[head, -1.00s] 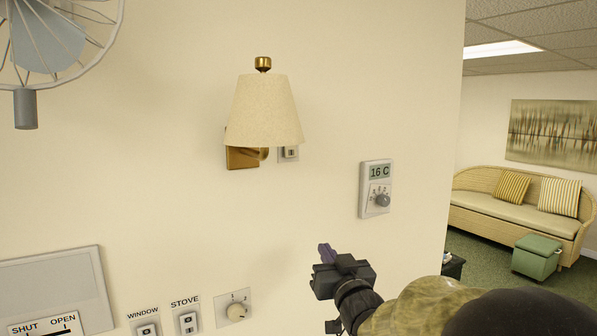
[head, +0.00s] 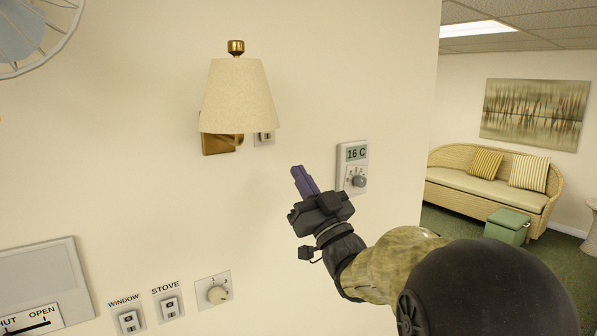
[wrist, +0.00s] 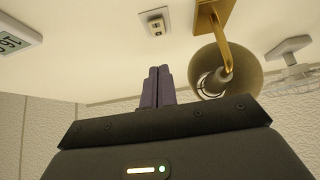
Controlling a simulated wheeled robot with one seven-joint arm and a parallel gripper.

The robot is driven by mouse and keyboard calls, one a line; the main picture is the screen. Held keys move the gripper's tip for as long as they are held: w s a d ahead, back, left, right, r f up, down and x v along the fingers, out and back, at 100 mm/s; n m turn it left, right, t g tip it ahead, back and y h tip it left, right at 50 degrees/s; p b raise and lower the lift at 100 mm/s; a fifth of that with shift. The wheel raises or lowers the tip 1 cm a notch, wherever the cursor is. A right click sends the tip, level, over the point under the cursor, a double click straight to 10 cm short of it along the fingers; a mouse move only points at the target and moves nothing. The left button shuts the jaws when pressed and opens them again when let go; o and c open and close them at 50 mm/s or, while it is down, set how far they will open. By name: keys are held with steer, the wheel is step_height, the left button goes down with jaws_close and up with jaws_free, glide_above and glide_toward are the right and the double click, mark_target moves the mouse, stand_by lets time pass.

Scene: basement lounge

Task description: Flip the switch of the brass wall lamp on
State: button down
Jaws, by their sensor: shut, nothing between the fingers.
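The brass wall lamp (head: 238,98) has a cream shade and a brass mount on the wall; its shade looks unlit. A small switch plate (head: 264,138) sits on the wall just right of the mount, partly hidden behind the shade. In the wrist view the switch (wrist: 155,23) shows whole, beside the lamp's brass arm (wrist: 222,35). My gripper (head: 298,170) is shut and empty, with purple fingers pressed together. It is below and right of the switch and apart from it. In the wrist view the fingers (wrist: 157,70) point toward the switch.
A thermostat (head: 352,168) reading 16 C is on the wall close right of my gripper. Below are a WINDOW switch (head: 128,322), a STOVE switch (head: 170,307) and a dial (head: 216,293). A fan (head: 35,30) is at upper left. Bare wall lies between.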

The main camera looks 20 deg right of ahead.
mark_target(267, 134)
steer(key=w+a+r+p, duration=0.1)
steer(key=w+p, duration=0.1)
steer(key=w, duration=0.1)
steer(key=w+a+r+p, duration=0.1)
steer(key=w+r+p, duration=0.1)
steer(key=w, duration=0.1)
steer(key=w+a+r+p, duration=0.1)
steer(key=w+p, duration=0.1)
steer(key=w, duration=0.1)
steer(key=shift+w+a+r, duration=0.15)
steer(key=shift+w+r, duration=0.05)
steer(key=shift+w, duration=0.2)
steer(key=shift+f, duration=0.1)
